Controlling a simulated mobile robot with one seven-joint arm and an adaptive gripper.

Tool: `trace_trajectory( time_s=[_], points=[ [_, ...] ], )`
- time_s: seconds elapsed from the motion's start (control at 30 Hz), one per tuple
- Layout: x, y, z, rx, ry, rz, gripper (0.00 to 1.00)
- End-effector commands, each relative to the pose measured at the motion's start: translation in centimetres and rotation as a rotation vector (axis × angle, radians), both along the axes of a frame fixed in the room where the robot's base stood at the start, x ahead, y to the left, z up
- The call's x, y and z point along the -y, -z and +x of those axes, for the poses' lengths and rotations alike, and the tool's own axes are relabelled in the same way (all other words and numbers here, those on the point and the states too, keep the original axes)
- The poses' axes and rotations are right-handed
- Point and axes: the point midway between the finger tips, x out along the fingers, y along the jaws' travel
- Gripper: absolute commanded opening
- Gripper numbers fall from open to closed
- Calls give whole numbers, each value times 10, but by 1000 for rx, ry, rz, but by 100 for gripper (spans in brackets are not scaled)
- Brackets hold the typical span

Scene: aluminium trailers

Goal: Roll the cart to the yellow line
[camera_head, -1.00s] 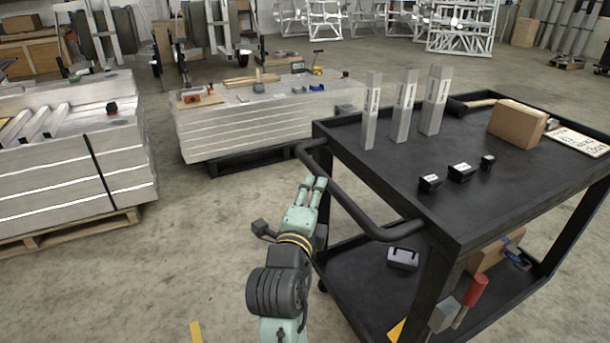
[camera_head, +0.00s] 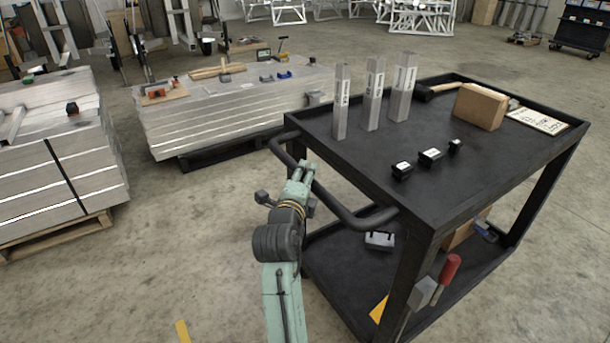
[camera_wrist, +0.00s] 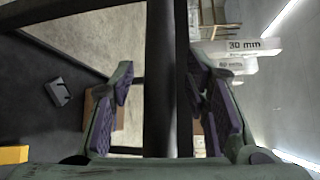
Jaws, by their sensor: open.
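The black two-shelf cart (camera_head: 470,190) stands at the right in the head view. Its tubular push handle (camera_head: 345,208) sticks out on the left side, and a dark bar, seemingly this handle, runs upright through the wrist view (camera_wrist: 160,80). My gripper (camera_head: 304,172) is at the handle. In the wrist view its purple-padded fingers (camera_wrist: 165,95) are open, one on each side of the bar, with gaps showing. A short piece of yellow floor marking (camera_head: 183,332) shows at the bottom edge of the head view; the rest is out of frame.
Three upright metal profiles (camera_head: 373,95), a cardboard box (camera_head: 480,106) and small black blocks (camera_head: 430,156) stand on the cart top. The lower shelf holds a grey block (camera_head: 380,241) and a red-handled tool (camera_head: 449,270). Pallets of metal sheets (camera_head: 230,120) stand behind; bare floor lies between.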

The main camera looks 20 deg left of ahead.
Motion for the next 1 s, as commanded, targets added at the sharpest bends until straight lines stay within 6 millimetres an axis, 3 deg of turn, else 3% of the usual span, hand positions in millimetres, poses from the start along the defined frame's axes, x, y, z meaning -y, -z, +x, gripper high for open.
trace_trajectory(
  time_s=[0.33, 1.0],
  points=[
    [-1, 1, 4, 1, -1, 1, 43],
    [-1, 1, 4, 0, -1, 0, 0]
  ],
)
